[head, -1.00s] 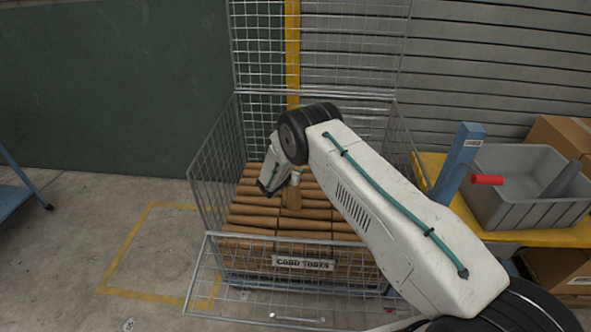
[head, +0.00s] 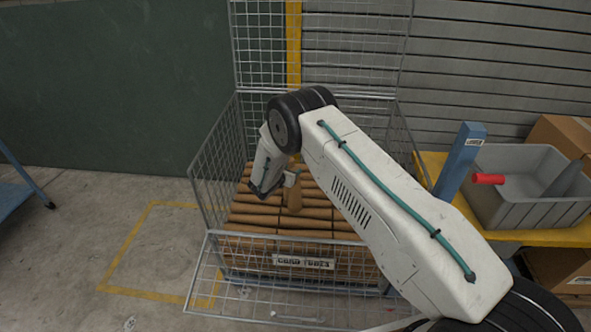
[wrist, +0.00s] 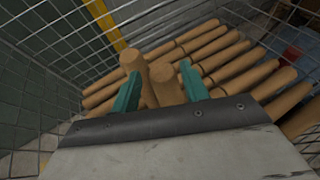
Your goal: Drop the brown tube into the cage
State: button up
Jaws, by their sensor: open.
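The cage (head: 212,160) is a wire mesh container with its front panel folded down and a label on it. Brown tubes (head: 270,221) lie in rows inside; they also fill the wrist view (wrist: 235,65). I cannot tell whether either finger touches a tube.
A yellow-topped bench (head: 555,236) at right holds a grey bin (head: 535,213) with a red piece (head: 488,179). A blue post (head: 460,162) stands beside the bin. Cardboard boxes (head: 560,135) are at far right. The taped floor area (head: 150,240) left of the cage is clear.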

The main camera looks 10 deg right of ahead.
jog(key=v, duration=0.7)
jog(key=s+d+r+m+g+h, duration=0.15)
jog(key=s+d+r+m, duration=0.3)
jog(key=r, duration=0.45)
jog(key=s+d+r+m+g, duration=0.3)
jog(key=d+r+m, duration=0.15)
jog(key=r, duration=0.55)
jog(key=s+d+r+m+g, duration=0.25)
jog(key=d+r, duration=0.25)
jog(key=r, duration=0.4)
jog(key=s+d+r+m+g+y, duration=0.1)
jog(key=s+d+r+m, duration=0.1)
jog(key=s+r+m, duration=0.45)
jog(key=s+d+r+m+g+y, duration=0.1)
jog(key=s+d+r, duration=0.25)
jog(key=s, duration=0.55)
jog(key=s+a+r+m+y, duration=0.1)
jog(key=s+a+m+y, duration=0.2)
jog(key=s, duration=1)
jog(key=s+a+r+m+y, duration=0.2)
jog(key=s+m+y, duration=0.3)
jog(key=s, duration=0.9)
jog(key=shift+s+a+r+m, duration=0.2)
jog(key=shift+a+r+m, duration=0.2)
jog(key=shift+a, duration=0.1)
jog(key=shift+y, duration=0.25)
